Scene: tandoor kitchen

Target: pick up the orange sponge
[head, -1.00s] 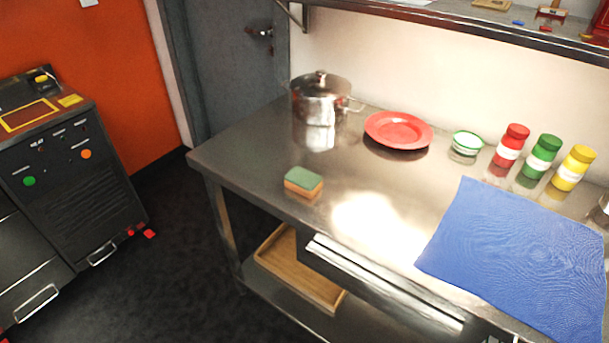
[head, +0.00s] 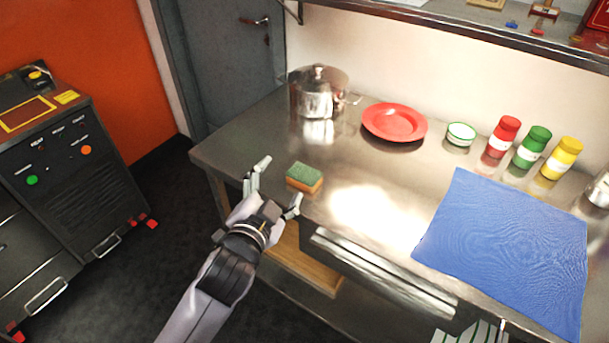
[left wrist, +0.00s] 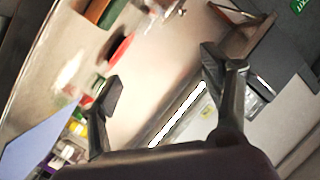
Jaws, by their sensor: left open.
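The orange sponge (head: 304,180), with a green top layer, lies flat on the steel counter (head: 240,150) near its front left edge. My left gripper (head: 280,183) is open and empty, at the counter's front edge just left of the sponge. Its fingers are spread towards the sponge and seem apart from it. In the left wrist view the open fingers (left wrist: 163,100) frame bare surface, and the sponge (left wrist: 98,11) shows at the top edge, partly cut off.
A steel pot (head: 318,95) and a red plate (head: 395,122) stand behind the sponge. A small bowl (head: 461,134), several bottles (head: 532,147) and a blue cloth (head: 505,245) are to the right. A wooden tray (head: 300,262) sits under the counter. Counter around the sponge is clear.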

